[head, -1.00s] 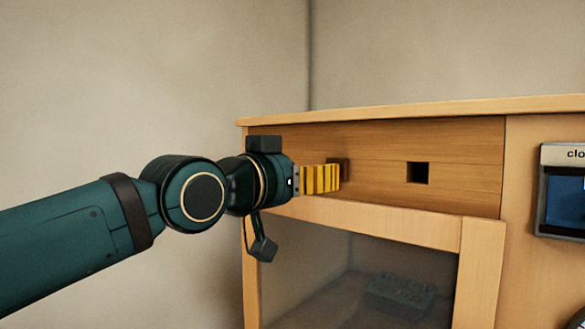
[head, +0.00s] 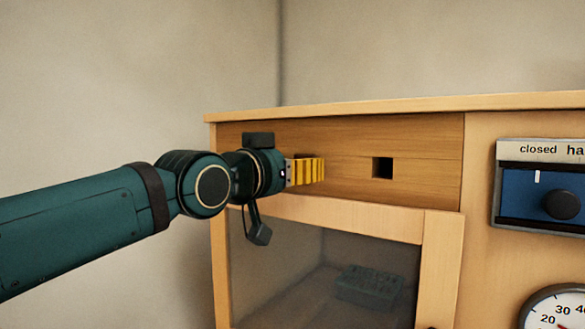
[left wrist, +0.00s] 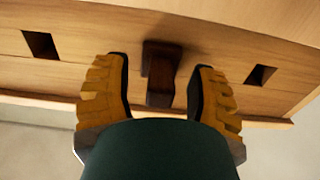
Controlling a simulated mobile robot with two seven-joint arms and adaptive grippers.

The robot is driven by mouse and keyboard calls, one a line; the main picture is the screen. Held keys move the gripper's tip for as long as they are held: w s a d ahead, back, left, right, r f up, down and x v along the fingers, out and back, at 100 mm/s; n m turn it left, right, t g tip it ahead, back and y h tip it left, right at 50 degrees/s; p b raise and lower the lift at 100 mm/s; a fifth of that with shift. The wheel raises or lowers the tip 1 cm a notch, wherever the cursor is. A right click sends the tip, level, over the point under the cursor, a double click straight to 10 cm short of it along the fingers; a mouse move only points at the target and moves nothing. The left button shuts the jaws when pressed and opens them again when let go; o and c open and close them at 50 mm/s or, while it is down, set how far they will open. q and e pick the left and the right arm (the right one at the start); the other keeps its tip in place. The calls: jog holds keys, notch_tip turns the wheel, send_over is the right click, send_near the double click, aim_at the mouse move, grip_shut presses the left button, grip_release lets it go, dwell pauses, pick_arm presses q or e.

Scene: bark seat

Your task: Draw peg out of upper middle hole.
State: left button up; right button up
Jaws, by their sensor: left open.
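The peg (left wrist: 160,73) is a dark brown block standing out of the wooden panel (head: 430,180) at its middle hole. In the left wrist view it sits between the two yellow fingers of my left gripper (left wrist: 162,92). A gap shows on each side of it, so the fingers are around it but apart from it. My right gripper is out of view.
An empty square hole (head: 382,167) is right of my gripper. Below is a glass-fronted door (head: 440,265) with a grey block (head: 369,288) behind it. To the right are a blue "closed" switch panel (head: 520,190) and a dial (head: 560,308).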

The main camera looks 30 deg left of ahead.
pick_arm(q)
grip_shut()
jog(key=shift+s, duration=0.1)
jog(key=shift+s, duration=0.2)
jog(key=s+b, duration=0.3)
jog(key=s, duration=0.7)
jog(key=shift+a+b, duration=0.3)
jog(key=shift+a, duration=0.1)
dwell(0.9)
jog(key=shift+w, duration=0.1)
dwell(0.4)
